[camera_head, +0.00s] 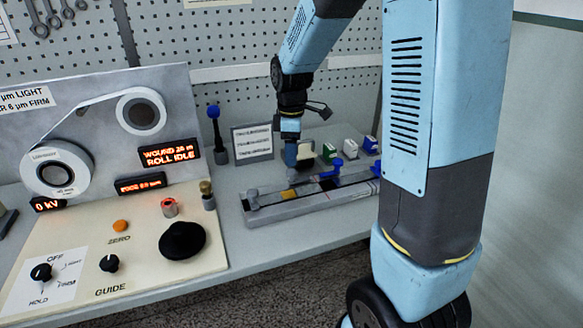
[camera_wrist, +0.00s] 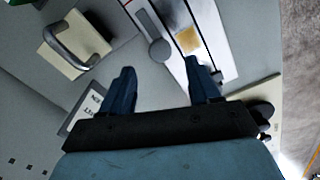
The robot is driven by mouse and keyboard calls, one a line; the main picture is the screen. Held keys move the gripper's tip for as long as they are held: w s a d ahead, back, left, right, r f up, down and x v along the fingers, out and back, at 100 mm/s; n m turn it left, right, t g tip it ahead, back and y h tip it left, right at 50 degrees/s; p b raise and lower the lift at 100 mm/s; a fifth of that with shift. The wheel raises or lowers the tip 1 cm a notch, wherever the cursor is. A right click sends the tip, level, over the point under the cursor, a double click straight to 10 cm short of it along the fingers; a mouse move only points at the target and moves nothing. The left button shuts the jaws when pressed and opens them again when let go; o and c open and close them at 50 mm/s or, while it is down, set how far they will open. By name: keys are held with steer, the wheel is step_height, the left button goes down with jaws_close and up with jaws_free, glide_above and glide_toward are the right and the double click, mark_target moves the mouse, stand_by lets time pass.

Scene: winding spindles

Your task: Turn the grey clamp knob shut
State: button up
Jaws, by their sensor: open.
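A round grey knob (camera_wrist: 160,51) with a flat grey arm shows in the wrist view, beside a pale yellow patch (camera_wrist: 188,40) on a long light rail. It lies just beyond the fingertips, roughly between their lines, with no contact visible. My gripper (camera_wrist: 160,72) is open, its two dark blue fingers apart and nothing between them.
A blue knob (camera_head: 336,166) stands on the fixture. Several small blocks with handles (camera_head: 328,152) stand behind it. A small sign (camera_head: 252,143) and a blue-topped post (camera_head: 214,125) are at the back. A control panel (camera_head: 140,262) with a black knob (camera_head: 182,241) fills the left.

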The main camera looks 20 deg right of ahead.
mark_target(292, 170)
steer(key=shift+f, duration=2.95)
steer(key=shift+c, duration=0.3)
steer(key=c, duration=1)
